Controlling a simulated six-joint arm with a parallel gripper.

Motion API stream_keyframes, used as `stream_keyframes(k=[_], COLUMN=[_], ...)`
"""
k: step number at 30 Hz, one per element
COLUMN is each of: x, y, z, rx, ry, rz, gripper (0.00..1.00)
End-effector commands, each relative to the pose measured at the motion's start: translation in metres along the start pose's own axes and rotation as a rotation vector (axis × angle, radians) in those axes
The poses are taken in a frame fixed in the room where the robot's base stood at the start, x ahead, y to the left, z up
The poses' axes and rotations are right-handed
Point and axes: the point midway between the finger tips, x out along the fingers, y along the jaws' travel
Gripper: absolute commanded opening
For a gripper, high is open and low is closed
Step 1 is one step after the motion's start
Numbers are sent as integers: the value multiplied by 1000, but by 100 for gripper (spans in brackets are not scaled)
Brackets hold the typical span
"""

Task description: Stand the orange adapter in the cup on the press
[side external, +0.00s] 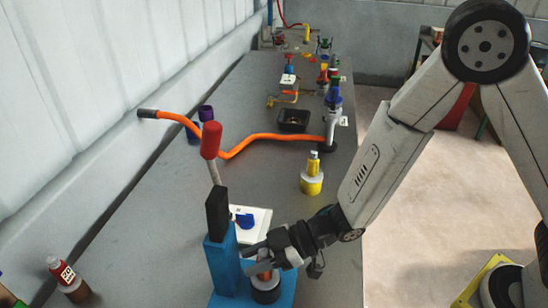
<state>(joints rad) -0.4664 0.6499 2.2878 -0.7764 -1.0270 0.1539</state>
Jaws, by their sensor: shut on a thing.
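The press is blue, with a base, a blue column (222,262), a black upper block and a lever with a red knob (211,140). A dark round cup (265,293) sits on its base at the bottom of the side external view. My gripper (262,257) reaches in from the right beside the column and is shut on the orange adapter (264,270). The adapter is roughly upright at the cup, and the fingers partly cover it. Whether its lower end is inside the cup or just above it I cannot tell.
A white plate with a blue knob (244,221) lies behind the press. A yellow piece (312,185) stands farther back. An orange hose (270,137) crosses the grey bench, and a red-and-brown bottle (69,279) stands at left.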

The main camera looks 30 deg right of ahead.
Motion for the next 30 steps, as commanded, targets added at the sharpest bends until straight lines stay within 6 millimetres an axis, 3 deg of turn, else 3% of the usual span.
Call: stream_keyframes(k=[9, 10, 13, 30], x=[3, 3, 3, 0], y=[0, 0, 0, 0], z=[6, 6, 6, 0], rx=[0, 0, 0, -1], ry=[2, 1, 1, 1], rz=[0, 0, 0, 0], gripper=[0, 45, 76, 77])
